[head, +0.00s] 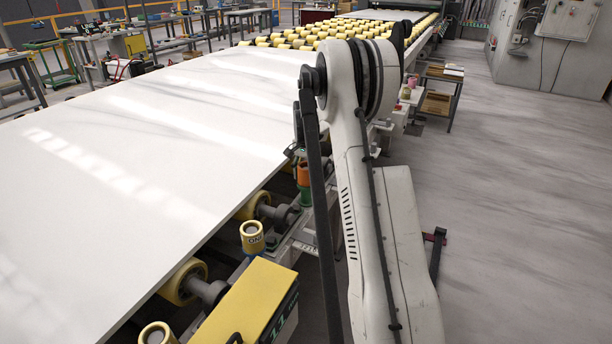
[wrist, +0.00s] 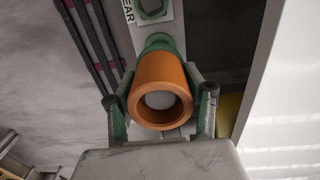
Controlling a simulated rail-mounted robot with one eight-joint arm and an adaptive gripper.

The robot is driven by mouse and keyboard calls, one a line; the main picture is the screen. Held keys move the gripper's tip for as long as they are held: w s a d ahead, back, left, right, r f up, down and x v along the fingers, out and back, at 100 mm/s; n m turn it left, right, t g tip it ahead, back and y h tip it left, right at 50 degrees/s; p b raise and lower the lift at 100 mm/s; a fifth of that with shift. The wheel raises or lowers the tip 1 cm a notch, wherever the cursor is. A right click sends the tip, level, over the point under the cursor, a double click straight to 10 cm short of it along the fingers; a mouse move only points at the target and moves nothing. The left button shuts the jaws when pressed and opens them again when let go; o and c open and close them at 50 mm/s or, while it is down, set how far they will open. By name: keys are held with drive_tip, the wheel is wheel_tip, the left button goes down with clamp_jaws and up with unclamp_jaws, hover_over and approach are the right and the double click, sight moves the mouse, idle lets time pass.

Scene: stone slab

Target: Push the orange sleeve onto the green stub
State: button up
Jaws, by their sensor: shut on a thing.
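The orange sleeve (wrist: 158,68) is a short tube between the two fingers of my gripper (wrist: 161,97), which are shut on its sides. Its open near end faces the wrist camera, and a pale round surface shows inside the bore. The green stub (wrist: 159,41) shows just past the sleeve's far end, in line with it. How far the sleeve sits over it is hidden. In the head view the sleeve (head: 303,173) is upright above the green stub (head: 306,196), under my gripper (head: 297,152), which is partly hidden by my arm.
A large white slab (head: 150,130) lies on yellow rollers (head: 185,281) to the left, its edge close to my gripper. A yellow box (head: 245,302) and a small yellow cylinder (head: 252,237) stand nearer. Open floor (head: 510,200) lies to the right.

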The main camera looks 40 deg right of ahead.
drive_tip(key=shift+f, duration=0.25)
drive_tip(key=o, duration=1.3)
wheel_tip(320, 180, up, 12)
